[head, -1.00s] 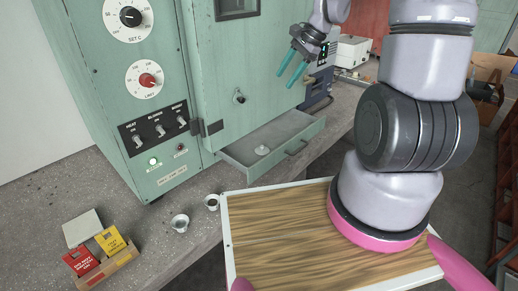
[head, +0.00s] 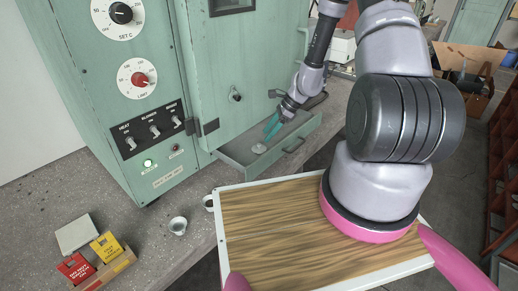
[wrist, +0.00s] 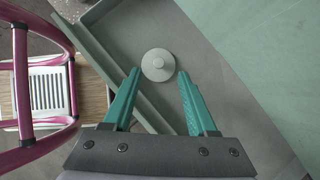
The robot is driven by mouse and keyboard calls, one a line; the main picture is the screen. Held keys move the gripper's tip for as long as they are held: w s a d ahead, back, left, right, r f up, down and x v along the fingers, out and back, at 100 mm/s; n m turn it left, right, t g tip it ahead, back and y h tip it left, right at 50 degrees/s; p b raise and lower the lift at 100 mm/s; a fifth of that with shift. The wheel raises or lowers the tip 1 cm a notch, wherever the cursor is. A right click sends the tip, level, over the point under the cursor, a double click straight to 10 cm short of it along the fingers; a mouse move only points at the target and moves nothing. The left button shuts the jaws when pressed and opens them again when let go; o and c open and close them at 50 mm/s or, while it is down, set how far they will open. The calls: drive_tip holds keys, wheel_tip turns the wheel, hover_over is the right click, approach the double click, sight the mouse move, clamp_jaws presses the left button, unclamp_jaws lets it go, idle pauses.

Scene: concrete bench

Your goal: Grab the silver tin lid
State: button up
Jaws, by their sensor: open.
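My gripper (head: 269,133) is open and empty, above the drawer close to the lid. It also shows in the wrist view (wrist: 159,73), its fingers spread apart. Whether the fingertips are level with the lid I cannot tell.
The drawer wall (wrist: 115,75) runs close beside the left finger. The green cabinet (head: 150,90) rises behind the drawer. Two small cups, one nearer (head: 178,225) and one beside the wooden board (head: 207,202), stand on the bench. A box with red and yellow packets (head: 112,268) is at lower left.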

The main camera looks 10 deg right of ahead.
sight(259, 144)
drive_tip(key=shift+x, duration=2.7)
clamp_jaws()
